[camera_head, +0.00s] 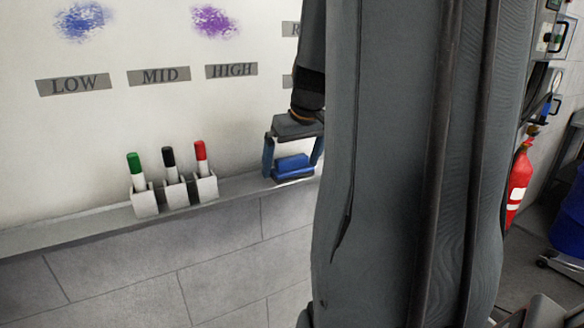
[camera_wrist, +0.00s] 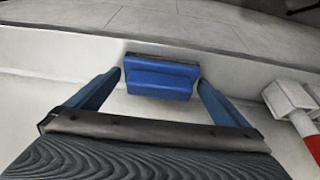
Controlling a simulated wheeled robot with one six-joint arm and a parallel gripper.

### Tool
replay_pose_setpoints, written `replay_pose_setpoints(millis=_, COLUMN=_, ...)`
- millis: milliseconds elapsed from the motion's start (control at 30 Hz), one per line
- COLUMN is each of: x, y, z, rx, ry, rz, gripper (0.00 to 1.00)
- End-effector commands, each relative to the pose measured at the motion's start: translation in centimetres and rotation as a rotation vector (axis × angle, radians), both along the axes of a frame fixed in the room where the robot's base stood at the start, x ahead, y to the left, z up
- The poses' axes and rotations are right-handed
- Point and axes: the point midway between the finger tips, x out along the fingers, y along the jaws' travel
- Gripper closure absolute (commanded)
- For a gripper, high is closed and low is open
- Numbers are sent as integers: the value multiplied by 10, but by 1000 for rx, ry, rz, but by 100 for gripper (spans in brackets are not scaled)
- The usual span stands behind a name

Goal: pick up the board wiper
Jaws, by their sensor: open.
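In the wrist view the wiper (camera_wrist: 160,78) lies ahead, near the tips of my fingers. My gripper (camera_head: 293,168) is open above and around the wiper, with one blue finger to its left and one to its right. In the wrist view my gripper (camera_wrist: 160,77) has its fingertips on either side of the wiper, with a narrow gap at each end. Whether the fingers touch it cannot be told.
The ledge (camera_head: 90,224) runs along the wall. White holders with a green marker (camera_head: 136,168), a black marker (camera_head: 170,164) and a red marker (camera_head: 202,162) stand left of the wiper. A red extinguisher (camera_head: 519,180) is at the right. My arm hides the middle.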

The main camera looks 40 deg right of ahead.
Motion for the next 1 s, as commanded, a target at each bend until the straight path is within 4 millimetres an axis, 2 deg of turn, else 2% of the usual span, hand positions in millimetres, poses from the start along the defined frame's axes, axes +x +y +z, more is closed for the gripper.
replay_pose_setpoints(millis=167, x=0, y=-1, z=0, rx=-1, ry=0, rz=-1, gripper=0)
replay_pose_setpoints(millis=400, x=0, y=-1, z=0, rx=-1, ry=-1, rz=-1, gripper=38)
replay_pose_setpoints(millis=633, x=0, y=-1, z=1, rx=-1, ry=-1, rz=0, gripper=38)
replay_pose_setpoints(millis=733, x=0, y=-1, z=9, rx=-4, ry=-3, rz=0, gripper=38)
replay_pose_setpoints(millis=1000, x=1, y=-1, z=58, rx=-5, ry=-5, rz=-1, gripper=38)
